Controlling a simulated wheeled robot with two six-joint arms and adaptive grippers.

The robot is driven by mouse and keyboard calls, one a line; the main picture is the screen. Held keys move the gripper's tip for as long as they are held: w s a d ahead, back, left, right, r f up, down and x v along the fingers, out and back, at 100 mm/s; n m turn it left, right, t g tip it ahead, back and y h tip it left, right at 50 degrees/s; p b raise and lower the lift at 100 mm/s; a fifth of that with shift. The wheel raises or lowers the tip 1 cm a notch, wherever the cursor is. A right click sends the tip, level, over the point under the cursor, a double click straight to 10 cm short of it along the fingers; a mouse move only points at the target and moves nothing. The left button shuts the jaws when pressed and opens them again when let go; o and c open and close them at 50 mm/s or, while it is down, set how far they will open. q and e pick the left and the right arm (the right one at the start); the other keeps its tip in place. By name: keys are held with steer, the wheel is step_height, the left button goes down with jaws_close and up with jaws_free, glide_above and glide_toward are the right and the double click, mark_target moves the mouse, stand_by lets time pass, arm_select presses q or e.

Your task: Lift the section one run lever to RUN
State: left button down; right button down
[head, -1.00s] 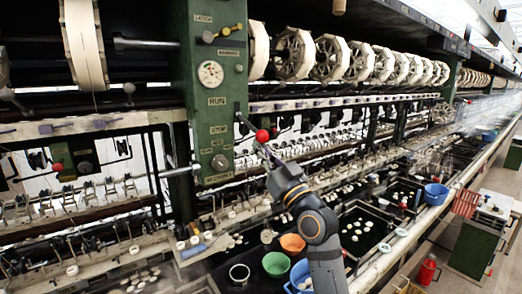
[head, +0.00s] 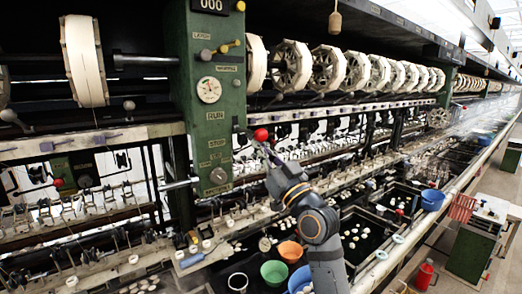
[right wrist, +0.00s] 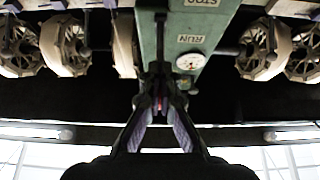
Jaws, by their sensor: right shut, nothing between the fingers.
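The run lever has a red ball knob (head: 261,134) and sticks out to the right from the green post (head: 207,50). In the head view it is near level, its knob between the heights of the RUN label (head: 216,115) and the STOP label (head: 217,143). My right gripper (head: 259,148) is shut and empty, its tips just below the knob; whether they touch is unclear. The right wrist view shows the shut fingers (right wrist: 160,95) and the RUN label (right wrist: 190,39) upside down. The lever is hard to make out there. My left gripper is not in view.
A dial gauge (head: 209,90) and a round knob (head: 218,176) are on the post. Another red-knobbed lever (head: 57,183) stands at left. Reels (head: 292,66) line the top. Orange (head: 290,251) and green (head: 274,273) bowls sit below my right arm.

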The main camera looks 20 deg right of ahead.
steer(key=shift+r, duration=0.5)
steer(key=shift+f+b, duration=0.65)
steer(key=shift+f, duration=0.15)
